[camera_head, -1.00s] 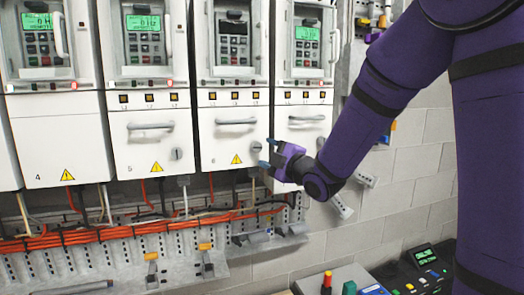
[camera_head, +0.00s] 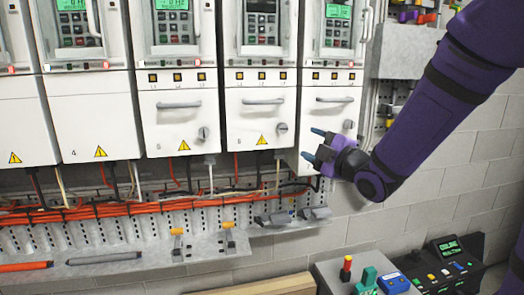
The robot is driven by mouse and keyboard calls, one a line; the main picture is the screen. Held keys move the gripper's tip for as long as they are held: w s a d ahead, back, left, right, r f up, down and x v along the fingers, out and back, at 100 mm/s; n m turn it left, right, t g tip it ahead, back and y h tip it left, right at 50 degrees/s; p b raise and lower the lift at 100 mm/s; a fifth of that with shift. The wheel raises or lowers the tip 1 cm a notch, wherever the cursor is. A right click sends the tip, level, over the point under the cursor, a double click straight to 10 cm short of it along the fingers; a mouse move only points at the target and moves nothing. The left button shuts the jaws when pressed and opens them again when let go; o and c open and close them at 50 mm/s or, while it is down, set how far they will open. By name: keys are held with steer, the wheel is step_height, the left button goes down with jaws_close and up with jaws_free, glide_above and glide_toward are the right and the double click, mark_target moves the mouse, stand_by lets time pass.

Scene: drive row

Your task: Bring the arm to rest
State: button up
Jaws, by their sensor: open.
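My gripper (camera_head: 312,145) is at the end of my purple arm, right of centre. Its two blue-tipped fingers are apart and nothing is between them. It hangs in front of the lower part of the rightmost drive unit (camera_head: 331,95) and hides part of that unit's lower front. I cannot tell whether the fingers touch the panel. My forearm runs from the gripper up to the upper right.
Several white drive units, such as the one marked 4 (camera_head: 97,126), stand in a row. Orange cables (camera_head: 110,208) run below them. A shelf (camera_head: 205,248) holds small tools. A control box (camera_head: 445,265) stands at lower right. Grey wall (camera_head: 440,195) is bare beside my arm.

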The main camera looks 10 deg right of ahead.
steer(key=shift+r, duration=0.1)
steer(key=s+d+m+g+h, duration=0.5)
steer(key=s+m+g+h, duration=0.15)
steer(key=s+m, duration=0.35)
steer(key=s+a+m+g, duration=0.2)
steer(key=s+m+g, duration=0.4)
steer(key=s, duration=1.1)
steer(key=shift+s+a+f+m, duration=0.2)
steer(key=shift+s+a+m, duration=0.1)
steer(key=shift+m, duration=0.9)
steer(key=shift+g+h, duration=0.25)
